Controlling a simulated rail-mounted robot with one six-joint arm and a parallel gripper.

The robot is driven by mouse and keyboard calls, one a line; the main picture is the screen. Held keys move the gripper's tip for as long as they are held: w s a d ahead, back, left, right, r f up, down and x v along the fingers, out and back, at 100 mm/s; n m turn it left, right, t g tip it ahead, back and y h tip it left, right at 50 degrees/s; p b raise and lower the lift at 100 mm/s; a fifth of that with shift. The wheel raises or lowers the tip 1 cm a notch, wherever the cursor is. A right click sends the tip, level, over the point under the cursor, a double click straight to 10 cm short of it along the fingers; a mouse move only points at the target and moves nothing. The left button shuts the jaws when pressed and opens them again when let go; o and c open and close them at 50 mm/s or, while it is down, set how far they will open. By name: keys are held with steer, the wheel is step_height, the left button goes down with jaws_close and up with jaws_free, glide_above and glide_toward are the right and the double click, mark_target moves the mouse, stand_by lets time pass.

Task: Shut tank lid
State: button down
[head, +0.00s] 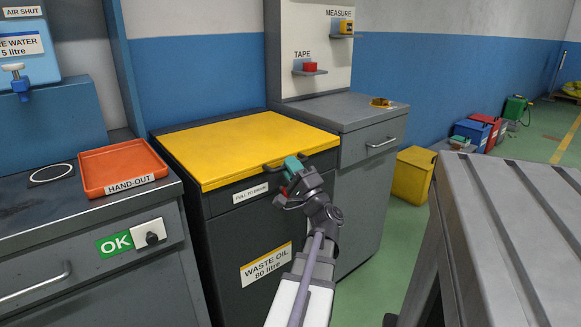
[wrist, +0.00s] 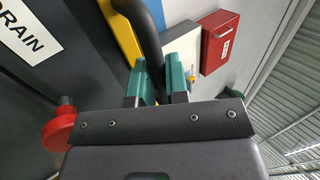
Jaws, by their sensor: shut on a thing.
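The tank lid (head: 245,145) is a flat yellow panel on top of the dark grey waste oil tank (head: 225,240). It looks level and down on the tank in the head view; any small gap at its front edge is hard to tell. A dark bar handle (head: 272,167) is at its front edge. My gripper (head: 294,166), with green fingers, is at the right part of this handle. In the wrist view the fingers (wrist: 160,80) are on either side of the dark handle bar (wrist: 149,35), shut on it. The lid's yellow edge (wrist: 123,35) shows beside it.
A "PULL TO DRAIN" label (head: 250,194) is on the tank front, and a red round piece (wrist: 57,130) is close to my gripper. An orange hand-out tray (head: 122,178) is left. A grey cabinet (head: 372,150) adjoins the tank on the right. A ridged grey surface (head: 500,230) is nearer right.

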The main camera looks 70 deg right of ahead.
steer(key=shift+f, duration=0.25)
steer(key=c, duration=1.1)
jaws_free()
steer(key=shift+w+d, duration=0.1)
steer(key=shift+w, duration=0.05)
steer(key=shift+c, duration=0.2)
steer(key=b+v, duration=0.5)
steer(key=v, duration=0.6)
steer(key=shift+b, duration=0.35)
steer(key=shift+w, duration=0.1)
